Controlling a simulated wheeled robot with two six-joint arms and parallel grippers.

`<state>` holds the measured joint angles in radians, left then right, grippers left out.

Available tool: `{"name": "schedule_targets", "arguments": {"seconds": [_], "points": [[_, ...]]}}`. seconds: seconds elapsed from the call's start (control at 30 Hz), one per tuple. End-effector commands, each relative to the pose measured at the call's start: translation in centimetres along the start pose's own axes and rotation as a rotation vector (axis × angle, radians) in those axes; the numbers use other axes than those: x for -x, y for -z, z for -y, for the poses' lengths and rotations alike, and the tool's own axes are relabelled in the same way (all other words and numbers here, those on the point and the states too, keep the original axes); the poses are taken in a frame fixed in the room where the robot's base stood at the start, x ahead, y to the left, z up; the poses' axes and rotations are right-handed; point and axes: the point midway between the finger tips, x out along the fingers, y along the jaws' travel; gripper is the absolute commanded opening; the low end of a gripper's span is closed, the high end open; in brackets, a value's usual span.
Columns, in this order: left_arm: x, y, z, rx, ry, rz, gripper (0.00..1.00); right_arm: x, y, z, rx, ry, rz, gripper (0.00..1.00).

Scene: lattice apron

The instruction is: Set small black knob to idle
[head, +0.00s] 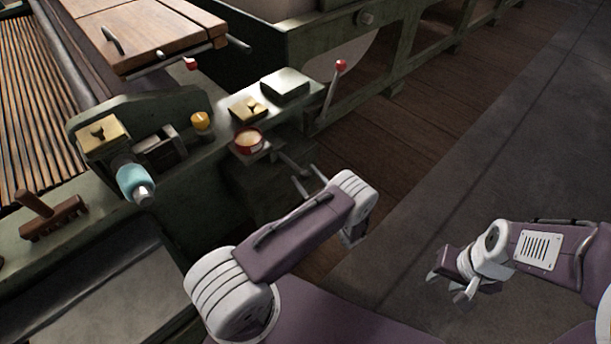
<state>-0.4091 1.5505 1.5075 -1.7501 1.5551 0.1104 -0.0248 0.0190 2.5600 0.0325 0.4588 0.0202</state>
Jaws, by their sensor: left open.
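I cannot clearly make out a small black knob. One brass plate (239,113) with a small knob-like piece (251,103) sits on the green machine's ledge, and another brass plate (88,128) with a similar piece sits at the left; their markings are too small to read. My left gripper (306,181) is open and empty, right of and below the red-rimmed round dial (248,141), apart from both plates. My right gripper (449,287) is over the floor at the lower right, far from the machine; its fingers look parted, with nothing between them.
A red-tipped lever (334,88) rises at the ledge's right end. The floor (480,150) at the right is clear.

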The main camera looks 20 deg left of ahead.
Motion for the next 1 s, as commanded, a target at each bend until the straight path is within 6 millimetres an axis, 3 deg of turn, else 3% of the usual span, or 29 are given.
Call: {"name": "schedule_targets", "arguments": {"seconds": [0.2,0.4,1.0], "points": [[5.0,-0.1,0.2,-0.002,0.008,-0.002,0.58,1.0,0.1,0.0,0.000,0.000,0.000,0.36],[8.0,0.0,0.1,-0.001,0.004,-0.001,0.58,1.3,0.1,0.0,0.000,0.000,0.000,0.36],[8.3,0.0,-0.1,-0.001,-0.003,0.000,0.58,1.2,0.1,0.0,0.000,0.000,0.000,0.36]]}}
